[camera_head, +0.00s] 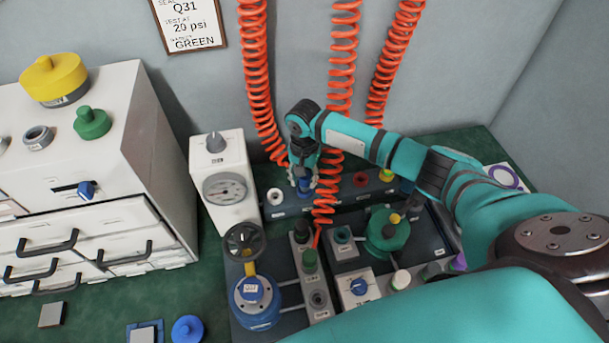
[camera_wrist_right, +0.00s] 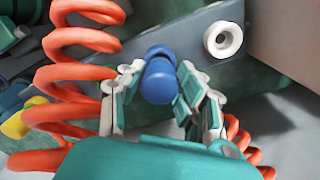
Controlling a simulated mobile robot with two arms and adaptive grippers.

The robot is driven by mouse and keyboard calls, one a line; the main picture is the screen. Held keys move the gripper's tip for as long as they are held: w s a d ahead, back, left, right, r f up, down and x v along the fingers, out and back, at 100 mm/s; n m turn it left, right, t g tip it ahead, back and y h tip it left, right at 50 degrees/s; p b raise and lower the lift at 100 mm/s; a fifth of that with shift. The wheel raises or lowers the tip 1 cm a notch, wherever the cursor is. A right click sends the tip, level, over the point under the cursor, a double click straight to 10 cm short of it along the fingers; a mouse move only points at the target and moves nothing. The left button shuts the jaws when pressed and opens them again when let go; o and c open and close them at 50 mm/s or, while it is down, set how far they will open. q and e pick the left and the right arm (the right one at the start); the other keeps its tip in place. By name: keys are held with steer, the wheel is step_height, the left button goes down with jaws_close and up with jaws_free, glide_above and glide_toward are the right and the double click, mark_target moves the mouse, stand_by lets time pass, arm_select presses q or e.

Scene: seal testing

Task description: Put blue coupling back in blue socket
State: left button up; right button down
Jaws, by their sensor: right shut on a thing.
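My right gripper (camera_head: 303,182) is at the dark socket rail (camera_head: 345,199) at the back of the bench. In the right wrist view, its fingers (camera_wrist_right: 158,92) are shut around the rounded blue coupling (camera_wrist_right: 158,82). A second blue part (camera_wrist_right: 160,51), which looks like the blue socket, shows just beyond the coupling at the rail. The coupling lines up closely with it in that view, but I cannot tell whether it is seated. In the head view, blue (camera_head: 305,184) shows between the fingers. My left gripper is not in view.
A white socket (camera_wrist_right: 222,39) sits beside the blue one. Red (camera_head: 361,179) and yellow (camera_head: 386,174) sockets are farther right along the rail. Orange coiled hoses (camera_head: 257,80) hang close around my gripper. A white gauge box (camera_head: 222,171) stands left; a blue valve (camera_head: 256,300) is in front.

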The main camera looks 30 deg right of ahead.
steer(key=shift+f, duration=0.5)
steer(key=c, duration=0.8)
jaws_free()
step_height(320, 180, up, 12)
steer(key=shift+f, duration=0.1)
